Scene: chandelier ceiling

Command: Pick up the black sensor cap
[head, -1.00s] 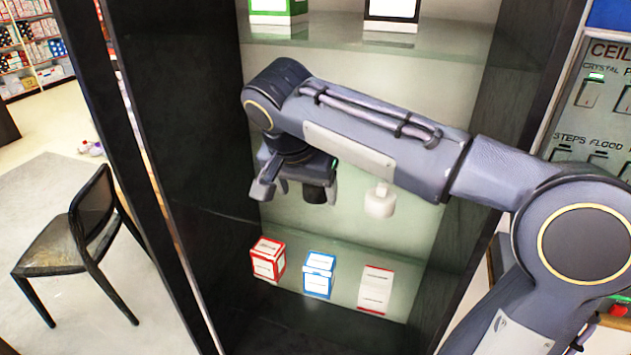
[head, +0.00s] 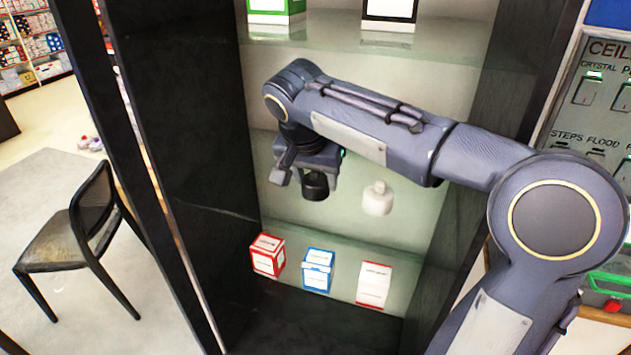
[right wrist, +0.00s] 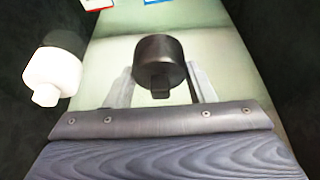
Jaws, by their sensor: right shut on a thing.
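The black sensor cap (head: 315,187) is a short dark cylinder with a small tab. It is at the glass middle shelf of the dark cabinet, left of a similar white cap (head: 377,199). My right gripper (head: 306,180) reaches it from above and is shut on it. In the right wrist view the black cap (right wrist: 158,58) sits between the two grey fingers (right wrist: 162,86), tab toward the camera. I cannot tell whether the cap touches the shelf. My left gripper is not in view.
The white cap (right wrist: 54,73) stands close beside the gripper. Red (head: 268,255), blue-and-white (head: 317,271) and red-and-white (head: 374,284) boxes stand on the lower shelf. Dark cabinet walls (head: 185,130) border the bay, and a glass shelf (head: 330,52) lies above. A chair (head: 75,225) stands left.

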